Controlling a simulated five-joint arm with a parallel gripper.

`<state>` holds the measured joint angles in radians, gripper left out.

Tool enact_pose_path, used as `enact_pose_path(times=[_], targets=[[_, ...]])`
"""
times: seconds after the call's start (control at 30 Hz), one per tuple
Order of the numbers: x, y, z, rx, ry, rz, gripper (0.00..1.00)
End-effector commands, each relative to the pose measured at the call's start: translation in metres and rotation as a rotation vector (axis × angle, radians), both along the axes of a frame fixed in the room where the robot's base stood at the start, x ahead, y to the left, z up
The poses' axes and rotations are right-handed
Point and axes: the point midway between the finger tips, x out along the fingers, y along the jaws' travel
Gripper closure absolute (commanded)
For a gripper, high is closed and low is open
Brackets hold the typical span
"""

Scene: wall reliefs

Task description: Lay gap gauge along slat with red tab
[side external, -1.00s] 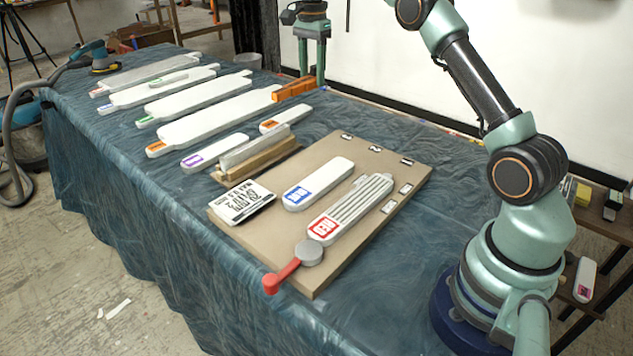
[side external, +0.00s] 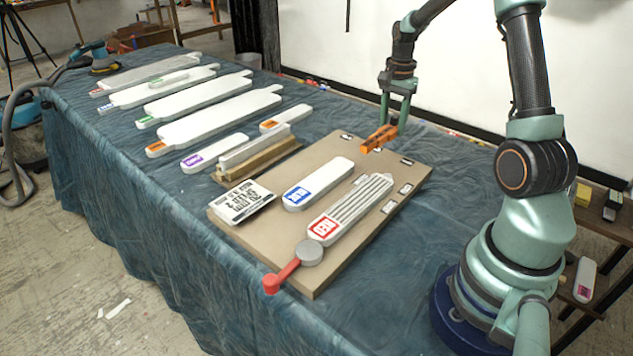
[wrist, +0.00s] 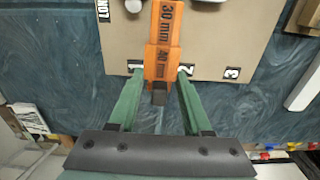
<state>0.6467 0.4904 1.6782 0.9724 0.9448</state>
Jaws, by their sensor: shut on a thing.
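The orange gap gauge (side external: 378,138), a stepped bar, is held by my gripper (side external: 391,121) over the far edge of the tan board. In the wrist view my gripper (wrist: 159,84) has green fingers on either side of the gauge's near end. There the gauge (wrist: 165,38) shows a "30 mm" marking and points away from me. The white grooved slat with the red tab (side external: 351,209) lies on the board in the side view, nearer the camera than the gauge. A plain white slat with a blue tab (side external: 318,184) lies beside it.
The tan board (side external: 345,255) bears numbered labels along its far edge. A red-handled grey disc (side external: 309,253) sits at its near edge. A black-and-white card (side external: 241,202) and a wooden block with a pale bar (side external: 258,153) are at left. Several white slats lie farther left.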

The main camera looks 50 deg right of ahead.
Motion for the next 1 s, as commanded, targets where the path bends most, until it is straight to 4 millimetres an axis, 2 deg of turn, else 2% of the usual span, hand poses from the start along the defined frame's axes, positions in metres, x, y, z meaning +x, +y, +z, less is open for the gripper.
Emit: enact_pose_path(times=[0.13,0.6,1.0], targets=[[-0.005,0.0,-0.006,0.0,0.0,0.0,1.0],[-0.005,0.0,-0.041,0.002,0.002,0.0,1.0],[-0.005,0.0,-0.047,0.0,0.0,0.0,1.0]])
